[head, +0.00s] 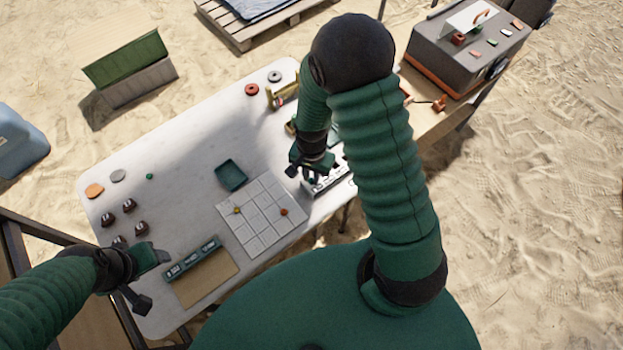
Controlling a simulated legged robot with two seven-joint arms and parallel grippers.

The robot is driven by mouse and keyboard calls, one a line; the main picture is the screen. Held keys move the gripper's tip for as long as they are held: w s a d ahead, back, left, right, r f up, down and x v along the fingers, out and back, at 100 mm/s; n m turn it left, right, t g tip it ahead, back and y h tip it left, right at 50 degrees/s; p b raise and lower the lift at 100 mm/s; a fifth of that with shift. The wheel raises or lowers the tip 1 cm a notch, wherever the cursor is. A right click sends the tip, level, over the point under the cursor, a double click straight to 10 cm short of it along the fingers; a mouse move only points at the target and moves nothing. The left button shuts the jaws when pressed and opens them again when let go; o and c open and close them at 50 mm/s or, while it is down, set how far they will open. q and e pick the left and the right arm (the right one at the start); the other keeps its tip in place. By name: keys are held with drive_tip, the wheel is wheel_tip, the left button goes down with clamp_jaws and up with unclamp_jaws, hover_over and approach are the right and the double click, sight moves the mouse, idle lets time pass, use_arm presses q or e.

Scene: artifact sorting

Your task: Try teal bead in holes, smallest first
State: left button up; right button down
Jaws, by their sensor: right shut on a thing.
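My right gripper (312,176) is at the near right part of the table, over the end of a white block with dark marks (328,180). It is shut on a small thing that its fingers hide. I cannot tell whether this is the teal bead. Holes in the block are too small to make out. A small teal-green bead (150,176) lies on the left part of the table, apart from both grippers. My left gripper (152,278) is open and empty at the table's left front edge.
A white grid mat (262,228) carries two small orange-brown beads. Near it are a teal tray (231,175), a dark green strip (193,259) and a tan board (208,280). Several dark brown pieces (129,206) stand at left. Two rings (252,89) lie at the back.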

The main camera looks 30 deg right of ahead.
sight(312, 179)
drive_tip(key=shift+r+p, duration=2.4)
drive_tip(key=shift+r, duration=0.45)
drive_tip(key=shift+f, duration=0.1)
